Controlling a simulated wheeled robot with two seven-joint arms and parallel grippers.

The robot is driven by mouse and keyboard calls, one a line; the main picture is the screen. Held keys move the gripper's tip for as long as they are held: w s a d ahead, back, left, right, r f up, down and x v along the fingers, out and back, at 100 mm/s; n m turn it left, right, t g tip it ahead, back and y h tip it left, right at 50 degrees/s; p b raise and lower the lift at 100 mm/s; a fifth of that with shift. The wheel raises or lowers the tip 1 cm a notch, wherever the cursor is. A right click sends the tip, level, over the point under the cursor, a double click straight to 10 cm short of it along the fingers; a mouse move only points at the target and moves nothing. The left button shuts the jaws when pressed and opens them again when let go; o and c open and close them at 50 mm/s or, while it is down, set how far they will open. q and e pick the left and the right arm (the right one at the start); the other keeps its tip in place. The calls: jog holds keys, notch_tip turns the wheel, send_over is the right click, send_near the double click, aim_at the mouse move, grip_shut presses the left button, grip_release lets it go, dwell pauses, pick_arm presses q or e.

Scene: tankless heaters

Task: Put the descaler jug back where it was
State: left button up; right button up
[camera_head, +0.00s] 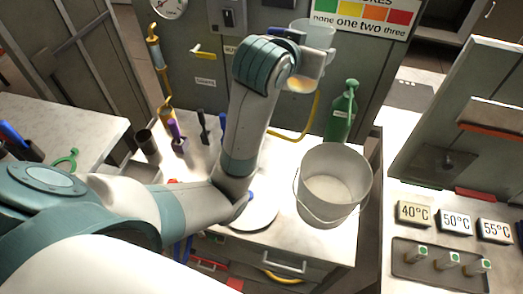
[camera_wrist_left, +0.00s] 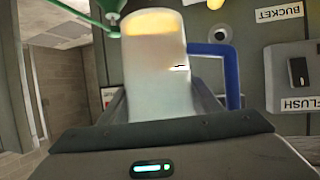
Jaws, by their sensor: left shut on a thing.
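The descaler jug (camera_head: 316,36) is a translucent jug with a blue handle and a little amber liquid low inside. It is held up in front of the grey back panel, behind the bucket and clear of the counter. It looks about upright. My left gripper (camera_head: 301,66) is shut on it. In the left wrist view, which is upside down, the jug (camera_wrist_left: 157,80) stands between the two fingers, with its blue handle (camera_wrist_left: 229,66) to the right. Part of the jug is hidden by my wrist. My right gripper is not in view.
A white bucket (camera_head: 324,212) stands on the counter's right half, with a green bottle (camera_head: 341,115) behind it. A white disc (camera_head: 258,216) lies left of the bucket. Dark and purple-handled tools (camera_head: 176,138) stand further left. A yellow hose (camera_head: 297,133) hangs at the panel.

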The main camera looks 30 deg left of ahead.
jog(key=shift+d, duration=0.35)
pick_arm(q)
jog(key=shift+f, duration=0.4)
jog(key=s+a+f+b, duration=0.1)
jog(key=s+f, duration=0.2)
jog(key=f, duration=0.5)
jog(key=s+a+f, duration=0.1)
jog(key=s+f, duration=0.3)
jog(key=f, duration=0.4)
jog(key=shift+m+h, duration=0.4)
jog(key=shift+h, duration=0.1)
jog(key=shift+s+a+f+b, duration=0.2)
jog(key=shift+s+a+f, duration=0.25)
jog(key=shift+s+f, duration=1.5)
jog(key=shift+s+a+f+b, duration=0.15)
jog(key=shift+s+a+f, duration=0.25)
jog(key=shift+s+f, duration=1.5)
jog(key=shift+s+a+f+b, duration=0.2)
jog(key=shift+s+a+f, duration=0.25)
jog(key=shift+s+f, duration=1.45)
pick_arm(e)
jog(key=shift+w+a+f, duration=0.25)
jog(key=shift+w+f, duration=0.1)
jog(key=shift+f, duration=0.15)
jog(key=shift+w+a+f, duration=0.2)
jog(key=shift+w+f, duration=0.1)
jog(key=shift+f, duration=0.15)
